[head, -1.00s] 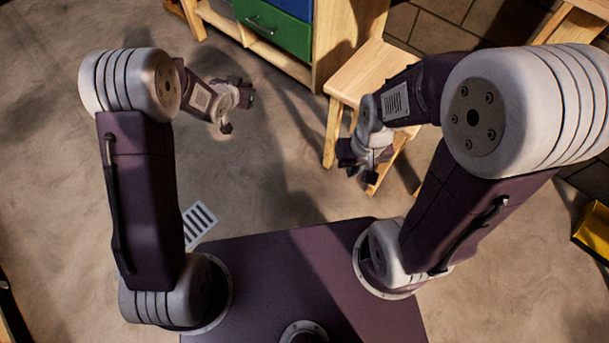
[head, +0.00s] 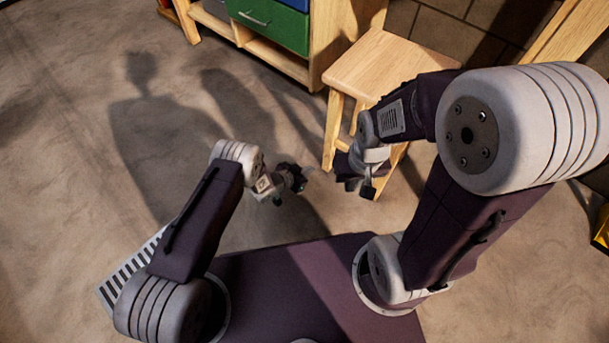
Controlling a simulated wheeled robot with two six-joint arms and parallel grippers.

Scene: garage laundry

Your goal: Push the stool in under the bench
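A light wooden stool (head: 380,62) stands upright at the upper middle right of the head view, partly behind my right arm. My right gripper (head: 362,188) is in front of the stool's near legs; I cannot tell whether it touches them, and its jaw opening is unclear. My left gripper (head: 290,182) is left of the stool, over the floor and apart from it. Its fingers are small and dark, so its opening is unclear. A wooden piece (head: 565,30) at the upper right edge may be part of the bench; most of it is out of view.
A wooden drawer cabinet (head: 318,45) with a green drawer (head: 268,20) stands just left of the stool. A brick wall (head: 450,38) is behind it. A yellow object (head: 601,230) sits at the right edge.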

